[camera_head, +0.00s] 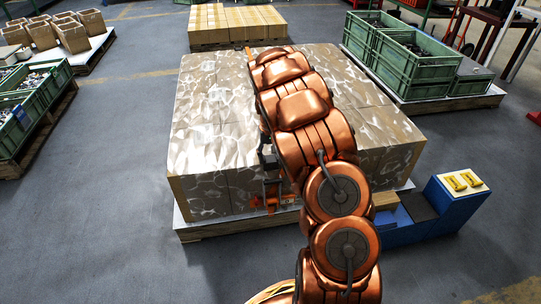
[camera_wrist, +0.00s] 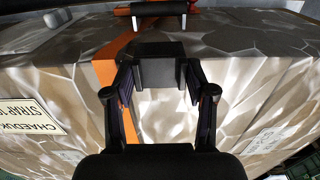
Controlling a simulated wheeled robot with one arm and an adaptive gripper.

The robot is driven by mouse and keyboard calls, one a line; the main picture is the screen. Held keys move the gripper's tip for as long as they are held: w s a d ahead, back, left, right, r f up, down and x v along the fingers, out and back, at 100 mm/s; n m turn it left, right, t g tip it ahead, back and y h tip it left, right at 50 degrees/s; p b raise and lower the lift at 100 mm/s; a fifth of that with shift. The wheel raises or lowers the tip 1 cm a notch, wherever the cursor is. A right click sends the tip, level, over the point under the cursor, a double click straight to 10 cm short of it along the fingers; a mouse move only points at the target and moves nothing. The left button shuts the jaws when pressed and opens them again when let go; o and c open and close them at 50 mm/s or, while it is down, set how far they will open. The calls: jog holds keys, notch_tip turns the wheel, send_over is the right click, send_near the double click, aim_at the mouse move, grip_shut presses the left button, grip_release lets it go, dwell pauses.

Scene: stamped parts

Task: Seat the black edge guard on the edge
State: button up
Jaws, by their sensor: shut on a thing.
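The black edge guard (camera_wrist: 160,68) is held between the two fingers of my gripper (camera_wrist: 158,84) in the wrist view. It is in front of the top edge of the wrapped carton load (camera_wrist: 255,85). I cannot tell whether it touches that edge. An orange strap (camera_wrist: 108,72) crosses the edge and runs down the face, left of the guard and partly behind my left finger. In the head view the load (camera_head: 215,120) stands on a pallet. My arm covers much of its right side, and the guard is hard to make out there.
An orange and dark fitting (camera_head: 272,193) is on the load's front face. A blue stand (camera_head: 455,205) with yellow pieces (camera_head: 462,181) is at the right. Green crates (camera_head: 415,65) stand behind it.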

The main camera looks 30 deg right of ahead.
jog(key=o, duration=1.3)
jog(key=shift+o, duration=0.2)
notch_tip(320, 180, up, 12)
jog(key=s+a+r+p, duration=0.5)
jog(key=r+p, duration=0.2)
jog(key=r, duration=0.2)
jog(key=s+a+r+n+p, duration=0.1)
jog(key=s+a+r+p, duration=0.4)
jog(key=r, duration=0.4)
jog(key=s+a+r+p, duration=0.4)
jog(key=s+r+p, duration=0.2)
jog(key=r+p, duration=0.25)
jog(key=s+a+r+n+p, duration=0.1)
jog(key=s+a+r+p, duration=0.2)
jog(key=s+r+p, duration=0.2)
jog(key=s+a+r+n+g+p, duration=0.1)
jog(key=s+a+r+p, duration=0.2)
jog(key=s, duration=0.6)
jog(key=s+a+r+n+p, duration=0.1)
jog(key=s+a+r+p, duration=0.3)
jog(key=s+r+p, duration=0.4)
jog(key=shift+n+g+p, duration=0.3)
jog(key=shift+g+p, duration=0.1)
jog(key=shift+p, duration=0.3)
